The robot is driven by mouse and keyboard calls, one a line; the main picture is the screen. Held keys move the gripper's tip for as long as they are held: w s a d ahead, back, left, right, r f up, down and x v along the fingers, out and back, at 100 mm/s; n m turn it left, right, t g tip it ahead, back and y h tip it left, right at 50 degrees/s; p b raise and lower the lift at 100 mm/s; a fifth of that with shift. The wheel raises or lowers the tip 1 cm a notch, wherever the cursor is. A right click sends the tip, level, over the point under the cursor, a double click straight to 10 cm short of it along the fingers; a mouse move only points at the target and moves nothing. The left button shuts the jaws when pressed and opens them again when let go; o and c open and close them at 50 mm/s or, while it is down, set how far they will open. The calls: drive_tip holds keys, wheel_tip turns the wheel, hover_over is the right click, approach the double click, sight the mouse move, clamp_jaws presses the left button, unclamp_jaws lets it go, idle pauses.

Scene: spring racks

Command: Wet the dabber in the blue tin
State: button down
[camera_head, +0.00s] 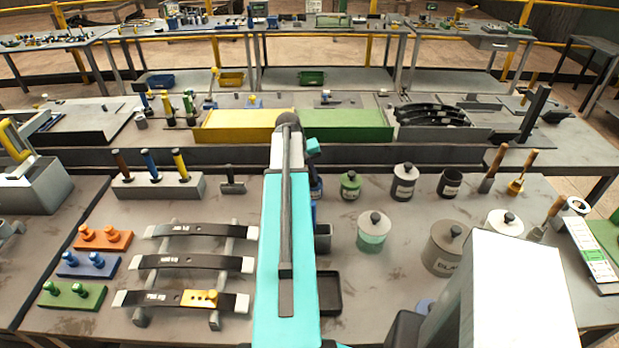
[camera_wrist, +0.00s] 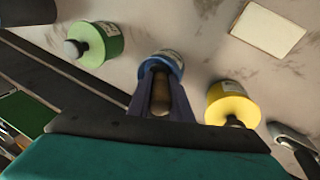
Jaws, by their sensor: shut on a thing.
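In the wrist view my gripper (camera_wrist: 160,88) is shut on the dabber (camera_wrist: 159,98), whose rounded brown handle shows between the two fingers. The blue tin (camera_wrist: 172,58) lies directly beyond the fingertips, in line with the dabber. The dabber's lower end is hidden, so I cannot tell whether it is inside the tin or just above it. In the head view my turquoise arm covers most of this spot, and my gripper cannot be made out clearly.
A green tin (camera_wrist: 97,43) with a knobbed lid stands left of the blue tin, and a yellow tin (camera_wrist: 232,103) stands right. The green tin also shows in the head view (camera_head: 350,187). Lidded pots (camera_head: 373,235) stand right of my arm. Strips on a rack (camera_head: 190,262) lie left.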

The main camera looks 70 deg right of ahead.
drive_tip(key=shift+r, duration=0.15)
drive_tip(key=shift+r+p, duration=1.5)
drive_tip(key=shift+r, duration=1)
drive_tip(key=shift+r+p, duration=1.15)
drive_tip(key=shift+r, duration=0.9)
drive_tip(key=shift+s, duration=0.15)
